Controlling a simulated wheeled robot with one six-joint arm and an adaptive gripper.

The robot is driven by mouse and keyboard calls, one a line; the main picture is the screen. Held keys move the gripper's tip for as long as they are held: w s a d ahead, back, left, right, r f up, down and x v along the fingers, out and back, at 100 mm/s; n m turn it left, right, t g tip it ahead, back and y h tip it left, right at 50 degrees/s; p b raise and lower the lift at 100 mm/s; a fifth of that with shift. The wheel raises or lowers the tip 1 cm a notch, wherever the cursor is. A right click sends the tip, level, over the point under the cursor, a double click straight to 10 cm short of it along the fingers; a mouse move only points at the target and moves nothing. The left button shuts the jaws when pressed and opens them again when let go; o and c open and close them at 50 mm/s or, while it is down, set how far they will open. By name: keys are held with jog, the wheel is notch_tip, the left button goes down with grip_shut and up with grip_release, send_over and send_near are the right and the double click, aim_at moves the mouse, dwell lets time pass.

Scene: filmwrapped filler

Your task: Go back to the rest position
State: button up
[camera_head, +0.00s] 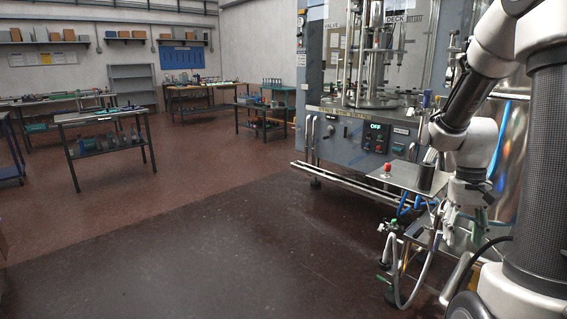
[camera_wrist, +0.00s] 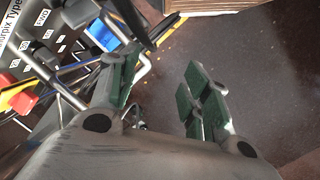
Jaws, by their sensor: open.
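My gripper (camera_wrist: 160,85) is open and empty in the wrist view, its two green-padded fingers apart with the dark floor between and beyond them. In the head view my arm is folded at the right edge, with the wrist low beside the filling machine (camera_head: 365,130).
A small metal table (camera_head: 405,177) with a red button (camera_head: 387,168) and a black cylinder (camera_head: 425,177) stands close to my arm. Pipes and hoses run below it. Workbenches (camera_head: 100,116) stand at the back left. The floor (camera_head: 180,235) at centre and left is clear.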

jog(key=s+a+r+n+t, duration=0.4)
jog(key=s+a+r+t, duration=0.2)
jog(key=s+a+r, duration=0.4)
notch_tip(320, 180, up, 4)
jog(key=shift+s+a+t, duration=0.3)
jog(key=shift+a, duration=0.75)
jog(key=shift+c, duration=1.4)
jog(key=shift+d, duration=0.1)
